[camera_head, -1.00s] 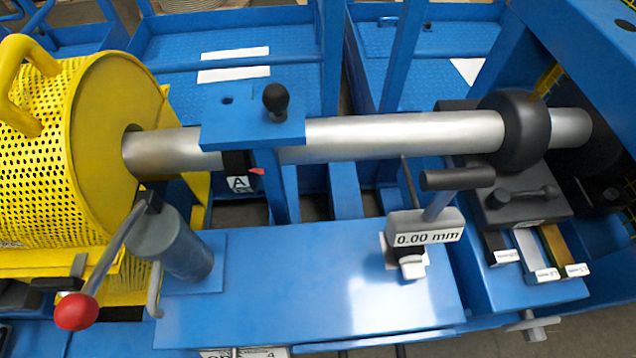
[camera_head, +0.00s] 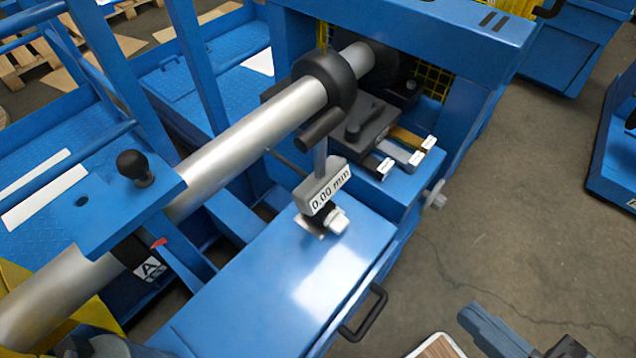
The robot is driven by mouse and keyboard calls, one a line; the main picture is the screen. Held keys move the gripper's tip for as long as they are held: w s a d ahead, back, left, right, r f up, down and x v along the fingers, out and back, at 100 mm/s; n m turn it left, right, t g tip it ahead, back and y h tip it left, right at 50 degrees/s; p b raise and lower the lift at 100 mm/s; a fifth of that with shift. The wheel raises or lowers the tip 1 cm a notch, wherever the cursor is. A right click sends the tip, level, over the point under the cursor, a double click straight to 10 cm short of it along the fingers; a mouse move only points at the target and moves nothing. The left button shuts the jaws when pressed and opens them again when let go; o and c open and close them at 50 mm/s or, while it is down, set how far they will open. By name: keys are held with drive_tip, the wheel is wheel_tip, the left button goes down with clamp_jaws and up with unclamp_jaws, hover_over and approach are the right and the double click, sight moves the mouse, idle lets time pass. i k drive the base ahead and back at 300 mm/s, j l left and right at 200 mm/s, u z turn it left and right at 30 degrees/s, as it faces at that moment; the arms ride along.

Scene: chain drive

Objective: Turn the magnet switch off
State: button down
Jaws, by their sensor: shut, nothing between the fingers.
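A measuring gauge with a "0.00 mm" display (camera_head: 330,187) stands on the blue bench top, below the shaft. At its foot is a small dark base, which I take for the magnet base, with a pale grey knob (camera_head: 337,221) on its front right side. The knob appears to be the magnet switch; its on or off setting cannot be read. A dark bar sits at the top of the gauge's post, near the shaft.
The steel shaft (camera_head: 240,132) runs diagonally behind the gauge through a black collar (camera_head: 327,82). A blue plate with a black knob (camera_head: 135,167) lies over it. A black handle (camera_head: 366,315) juts from the bench front.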

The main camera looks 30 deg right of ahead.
sight(335, 221)
drive_tip(key=k+l, duration=0.1)
drive_tip(key=l, duration=0.35)
drive_tip(key=k+l, duration=0.15)
drive_tip(key=l, duration=0.3)
drive_tip(key=k+l, duration=0.1)
drive_tip(key=l, duration=0.35)
